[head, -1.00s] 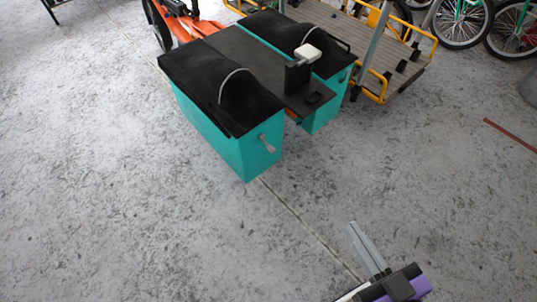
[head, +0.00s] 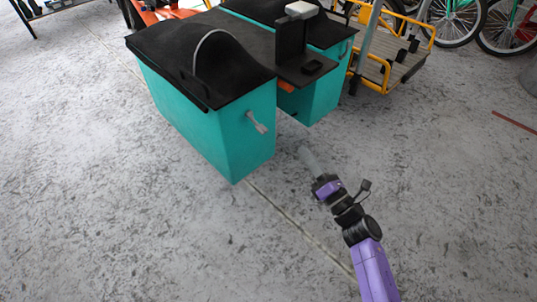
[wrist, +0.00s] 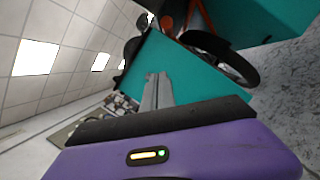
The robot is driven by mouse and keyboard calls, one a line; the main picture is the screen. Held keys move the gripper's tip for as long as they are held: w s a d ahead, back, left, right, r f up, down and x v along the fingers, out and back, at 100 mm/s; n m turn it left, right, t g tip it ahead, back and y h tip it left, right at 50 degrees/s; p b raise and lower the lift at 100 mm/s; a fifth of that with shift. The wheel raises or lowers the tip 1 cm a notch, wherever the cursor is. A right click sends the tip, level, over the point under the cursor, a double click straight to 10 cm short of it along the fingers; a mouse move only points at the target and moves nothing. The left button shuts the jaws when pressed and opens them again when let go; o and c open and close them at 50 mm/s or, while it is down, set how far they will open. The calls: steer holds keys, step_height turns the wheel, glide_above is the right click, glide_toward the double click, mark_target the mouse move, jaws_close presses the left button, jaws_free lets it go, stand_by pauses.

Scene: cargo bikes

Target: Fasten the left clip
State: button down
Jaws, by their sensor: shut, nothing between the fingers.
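The left teal box (head: 215,125) has a black cover (head: 190,55) with a pale curved strap on top. A small grey clip (head: 257,122) sticks out from the box's near end face, tilted down to the right. My gripper (head: 303,151) is to the right of and below that clip in the head view, apart from it, with its grey fingers shut and empty. In the wrist view, the fingers (wrist: 157,90) stand in front of a teal box face (wrist: 190,78); I cannot make out the clip there.
A yellow-railed cargo deck (head: 390,75) and bike wheels (head: 455,20) are behind at right. The concrete floor in front is clear.

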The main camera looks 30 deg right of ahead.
steer(key=a+f+n+g+y, duration=0.2)
steer(key=a+f+n+y, duration=0.15)
steer(key=f+n, duration=0.4)
steer(key=n+b, duration=0.1)
steer(key=n, duration=0.2)
glide_toward(257, 123)
steer(key=w+a+f, duration=0.1)
steer(key=w+f, duration=0.2)
steer(key=w, duration=0.2)
steer(key=shift+s+a+r, duration=0.1)
steer(key=shift+s+r, duration=0.05)
steer(key=shift+r, duration=0.25)
steer(key=shift+r+p, duration=0.2)
steer(key=shift+p, duration=0.25)
